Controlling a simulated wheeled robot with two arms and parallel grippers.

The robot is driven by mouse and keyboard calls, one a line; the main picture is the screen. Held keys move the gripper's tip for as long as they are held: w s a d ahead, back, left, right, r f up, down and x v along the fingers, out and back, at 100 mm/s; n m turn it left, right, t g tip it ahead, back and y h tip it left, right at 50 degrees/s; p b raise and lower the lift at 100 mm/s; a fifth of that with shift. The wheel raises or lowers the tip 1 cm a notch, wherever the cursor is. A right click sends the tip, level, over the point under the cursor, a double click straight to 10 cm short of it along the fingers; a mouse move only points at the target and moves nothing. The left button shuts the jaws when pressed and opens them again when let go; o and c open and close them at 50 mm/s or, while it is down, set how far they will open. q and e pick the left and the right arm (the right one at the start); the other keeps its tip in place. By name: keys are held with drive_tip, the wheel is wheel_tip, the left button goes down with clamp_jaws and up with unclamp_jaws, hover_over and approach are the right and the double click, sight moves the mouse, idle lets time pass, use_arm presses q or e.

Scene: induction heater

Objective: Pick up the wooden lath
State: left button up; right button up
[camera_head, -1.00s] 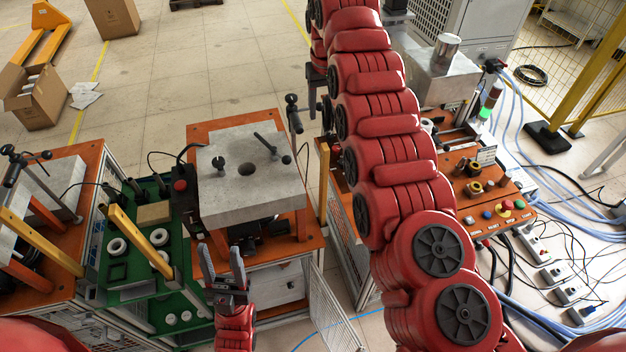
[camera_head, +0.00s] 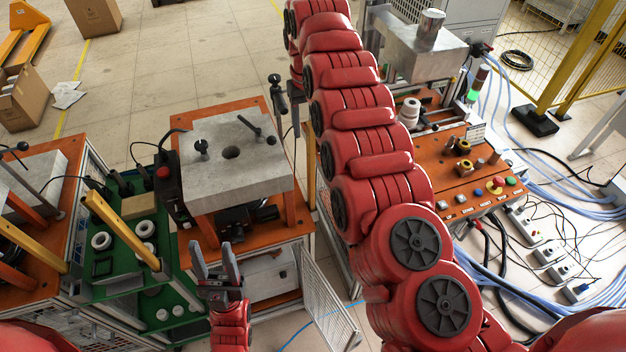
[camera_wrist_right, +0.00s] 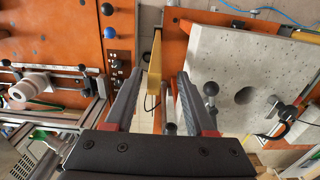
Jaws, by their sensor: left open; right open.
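A pale wooden lath (camera_wrist_right: 154,62) stands out between the fingers of my right gripper (camera_wrist_right: 159,76) in the right wrist view. The fingers are open on either side of it, with gaps showing. A narrow strip that looks like the same lath (camera_head: 311,160) shows upright in the head view, in the gap between two orange-topped benches. My right arm hides part of that area. My left gripper (camera_head: 216,264) is open and empty, low in front of the middle bench.
The middle bench carries a grey slab (camera_head: 235,165) with a hole and knobs. The right bench holds a button panel (camera_head: 465,180). Yellow bars (camera_head: 120,228) stand by the green bench at left. A mesh door (camera_head: 325,300) stands open below.

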sight(310, 139)
drive_tip(key=f, duration=0.1)
drive_tip(key=f+p, duration=0.1)
drive_tip(key=f, duration=0.2)
drive_tip(key=shift+w+d+f, duration=0.25)
drive_tip(key=shift+d+f, duration=0.05)
drive_tip(key=shift+f, duration=0.1)
drive_tip(key=shift+d+f, duration=0.1)
drive_tip(key=shift+f, duration=0.1)
drive_tip(key=shift+a, duration=0.2)
drive_tip(key=shift+c, duration=1.1)
drive_tip(key=shift+d, duration=0.1)
clamp_jaws()
